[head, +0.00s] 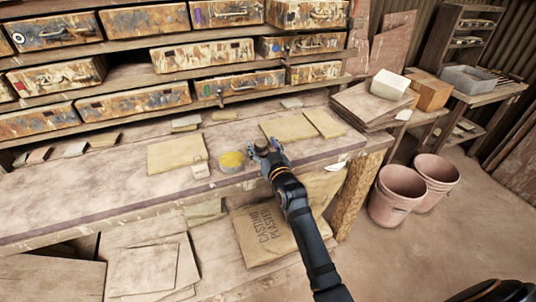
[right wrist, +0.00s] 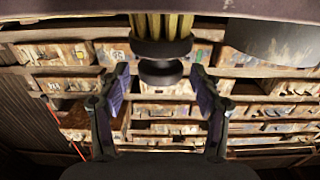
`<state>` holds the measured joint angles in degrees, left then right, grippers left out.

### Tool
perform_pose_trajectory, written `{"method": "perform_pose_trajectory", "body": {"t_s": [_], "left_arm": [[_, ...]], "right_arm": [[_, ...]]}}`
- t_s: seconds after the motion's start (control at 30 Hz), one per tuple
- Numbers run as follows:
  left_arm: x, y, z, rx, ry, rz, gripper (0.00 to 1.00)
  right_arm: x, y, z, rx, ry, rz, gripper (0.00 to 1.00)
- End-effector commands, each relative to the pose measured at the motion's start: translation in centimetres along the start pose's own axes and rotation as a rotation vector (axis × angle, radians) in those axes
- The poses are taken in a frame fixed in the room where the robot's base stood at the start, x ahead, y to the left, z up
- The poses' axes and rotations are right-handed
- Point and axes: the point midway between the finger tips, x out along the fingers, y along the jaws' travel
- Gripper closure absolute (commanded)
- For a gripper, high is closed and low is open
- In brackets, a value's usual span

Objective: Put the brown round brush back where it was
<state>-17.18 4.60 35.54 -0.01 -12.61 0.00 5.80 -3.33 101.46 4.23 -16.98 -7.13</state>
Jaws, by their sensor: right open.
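The brown round brush (head: 262,144) stands at the front of the workbench, its dark round top showing at the tip of my right gripper (head: 268,154). In the right wrist view, which looks upside down, the brush (right wrist: 161,47) has yellow bristles, a dark collar and a dark round knob. The bristles point to the bench. My right gripper (right wrist: 160,85) is open, with a finger on each side of the knob and a gap on both sides. My left gripper is not in view.
A bowl of yellow material (head: 232,161) stands just left of the brush. Flat tan tiles (head: 178,152) lie left and right on the bench (head: 110,205). Shelves of worn drawers (head: 135,103) stand behind. A plaster bag (head: 262,235) lies below; pink buckets (head: 397,192) stand at right.

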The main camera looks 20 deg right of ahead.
Motion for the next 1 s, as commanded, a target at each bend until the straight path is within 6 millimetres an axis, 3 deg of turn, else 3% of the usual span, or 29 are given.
{"method": "perform_pose_trajectory", "body": {"t_s": [0.2, 0.4, 0.6, 1.0], "left_arm": [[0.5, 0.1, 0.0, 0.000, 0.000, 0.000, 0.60], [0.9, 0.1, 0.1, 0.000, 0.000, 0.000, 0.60], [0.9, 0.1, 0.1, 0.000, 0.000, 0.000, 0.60], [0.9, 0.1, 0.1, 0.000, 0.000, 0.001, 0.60]], "right_arm": [[-5.6, 0.0, 0.3, 0.001, -0.002, 0.000, 0.35], [-9.3, 0.0, 0.2, 0.000, -0.001, 0.000, 0.35], [-10.5, 0.0, 0.0, 0.000, 0.000, 0.000, 0.35], [-10.5, 0.0, 0.1, 0.000, -0.003, 0.000, 0.35]]}}
